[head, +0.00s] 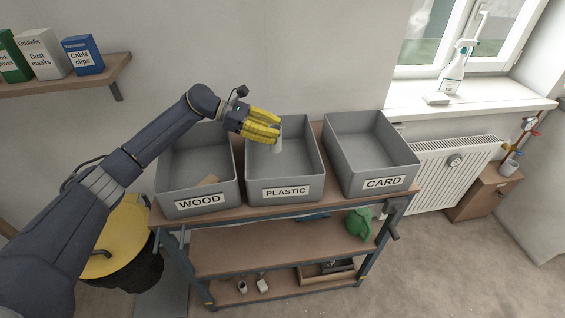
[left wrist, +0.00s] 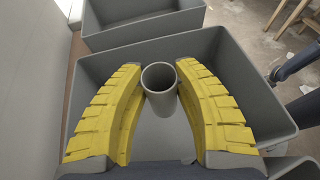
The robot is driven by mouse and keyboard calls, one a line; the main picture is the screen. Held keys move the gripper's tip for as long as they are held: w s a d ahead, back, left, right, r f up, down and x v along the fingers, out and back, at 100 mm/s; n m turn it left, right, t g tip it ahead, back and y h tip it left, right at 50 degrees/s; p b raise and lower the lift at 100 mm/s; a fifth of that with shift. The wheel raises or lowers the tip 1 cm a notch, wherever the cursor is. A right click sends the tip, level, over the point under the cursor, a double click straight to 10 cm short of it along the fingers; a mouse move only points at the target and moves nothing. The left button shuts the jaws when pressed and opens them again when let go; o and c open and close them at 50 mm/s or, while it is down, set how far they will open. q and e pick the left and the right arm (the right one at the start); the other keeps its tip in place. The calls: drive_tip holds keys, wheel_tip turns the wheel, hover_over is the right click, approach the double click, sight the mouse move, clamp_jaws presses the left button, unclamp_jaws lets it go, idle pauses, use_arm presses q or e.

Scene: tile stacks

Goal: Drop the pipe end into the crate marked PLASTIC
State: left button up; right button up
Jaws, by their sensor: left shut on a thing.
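The pipe end (left wrist: 160,88) is a short grey tube, held between the yellow fingers of my left gripper (left wrist: 158,90). In the head view the left gripper (head: 276,133) is over the crate marked PLASTIC (head: 285,193), and the pale pipe end (head: 277,146) hangs below its fingertips. The PLASTIC crate is grey, with its label on the front wall. In the left wrist view the grey crate wall (left wrist: 250,95) surrounds the fingers and pipe end. I cannot tell exactly how far the pipe is above the crate floor. My right gripper is not in view.
All stand on a brown bench (head: 330,200). A wall shelf (head: 75,84) with boxes is upper left; a radiator (head: 455,170) is right.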

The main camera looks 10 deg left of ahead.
use_arm(q)
drive_tip(key=o, duration=1)
drive_tip(key=v, duration=1.2)
